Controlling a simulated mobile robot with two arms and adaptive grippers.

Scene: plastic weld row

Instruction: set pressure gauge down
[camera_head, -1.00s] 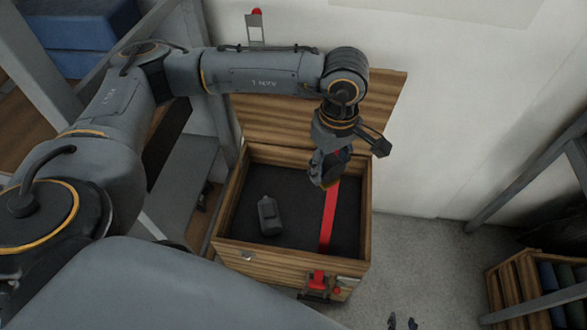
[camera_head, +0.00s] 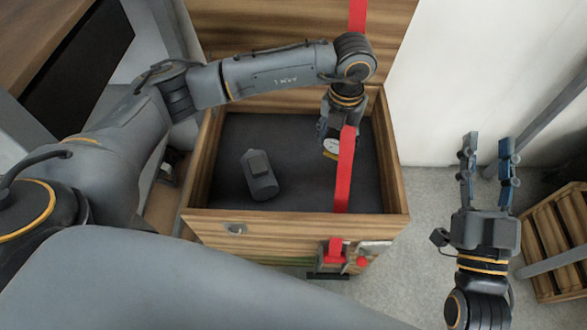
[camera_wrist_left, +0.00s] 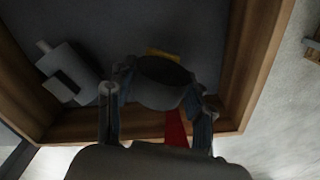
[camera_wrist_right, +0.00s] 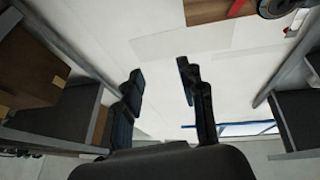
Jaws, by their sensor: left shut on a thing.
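The pressure gauge (camera_head: 336,148) shows a white dial and a yellow patch inside the wooden crate (camera_head: 300,222), partly behind the red strap. In the left wrist view the gauge (camera_wrist_left: 163,85) is a dark round body between the fingers. My left gripper (camera_head: 330,140) reaches down into the crate and is shut on the gauge; its fingers (camera_wrist_left: 158,110) lie on either side of it. Whether the gauge touches the crate floor cannot be told. My right gripper (camera_head: 487,165) is open and empty, outside the crate on the right; its spread fingers show in the right wrist view (camera_wrist_right: 165,95).
A grey canister-like part (camera_head: 261,175) lies on the crate's dark floor, left of the gauge, with bare floor between. A red strap (camera_head: 344,170) hangs over the crate's right part. The open lid (camera_head: 290,35) stands behind. A slatted wooden crate (camera_head: 560,235) is far right.

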